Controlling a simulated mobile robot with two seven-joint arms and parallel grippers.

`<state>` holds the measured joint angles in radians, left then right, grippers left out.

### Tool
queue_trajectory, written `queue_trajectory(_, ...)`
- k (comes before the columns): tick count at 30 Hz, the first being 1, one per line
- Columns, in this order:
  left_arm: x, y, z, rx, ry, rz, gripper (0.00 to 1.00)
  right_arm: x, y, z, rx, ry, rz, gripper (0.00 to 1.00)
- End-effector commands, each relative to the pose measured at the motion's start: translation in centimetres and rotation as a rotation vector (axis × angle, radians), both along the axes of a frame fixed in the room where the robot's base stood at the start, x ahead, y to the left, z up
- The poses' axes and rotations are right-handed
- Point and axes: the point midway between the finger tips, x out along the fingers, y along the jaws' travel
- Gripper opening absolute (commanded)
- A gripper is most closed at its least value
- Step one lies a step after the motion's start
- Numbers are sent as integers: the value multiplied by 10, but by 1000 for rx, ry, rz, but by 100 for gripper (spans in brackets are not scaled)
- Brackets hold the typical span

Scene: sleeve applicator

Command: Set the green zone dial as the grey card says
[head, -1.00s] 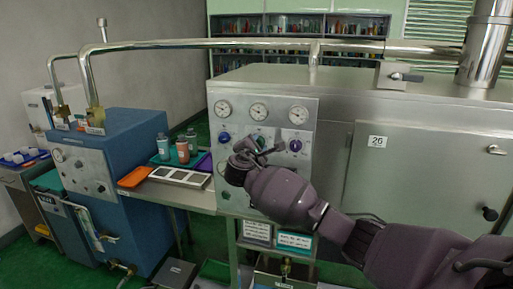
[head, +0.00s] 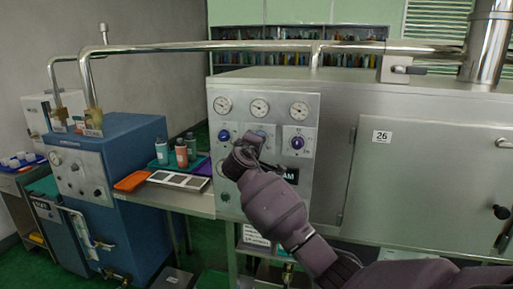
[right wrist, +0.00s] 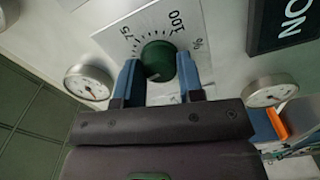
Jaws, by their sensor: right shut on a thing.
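The green zone dial (right wrist: 158,61) sits on a white plate with a percent scale (right wrist: 140,28) in the right wrist view; 75 and 100 are readable. My right gripper (right wrist: 158,82) has its two blue fingers on either side of the dial and is shut on it. In the head view my right gripper (head: 256,143) is at the middle of the steel panel and hides most of the dial. A pale grey card (head: 256,235) hangs below the panel; its writing is too small to read. My left gripper is not in view.
A blue knob (head: 224,136) and a purple knob (head: 297,143) flank the middle dial closely. Three gauges sit above; one is the middle gauge (head: 260,108). A black sign (head: 289,175) is below right. A side table (head: 188,203) holds bottles and trays at left.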

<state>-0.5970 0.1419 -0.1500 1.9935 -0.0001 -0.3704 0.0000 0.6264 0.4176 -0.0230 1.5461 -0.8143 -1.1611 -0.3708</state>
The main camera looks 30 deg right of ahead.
Motion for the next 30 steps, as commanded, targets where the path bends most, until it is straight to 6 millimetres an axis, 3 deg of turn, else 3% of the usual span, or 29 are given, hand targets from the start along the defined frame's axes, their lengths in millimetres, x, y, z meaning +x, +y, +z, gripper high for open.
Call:
queue_trajectory(12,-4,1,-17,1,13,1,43,0,1,-3,123,-138,0,12)
queue_trajectory(29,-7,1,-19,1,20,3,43,0,0,-2,139,-156,0,12)
queue_trajectory(30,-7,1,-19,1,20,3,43,0,0,-2,139,-156,0,41)
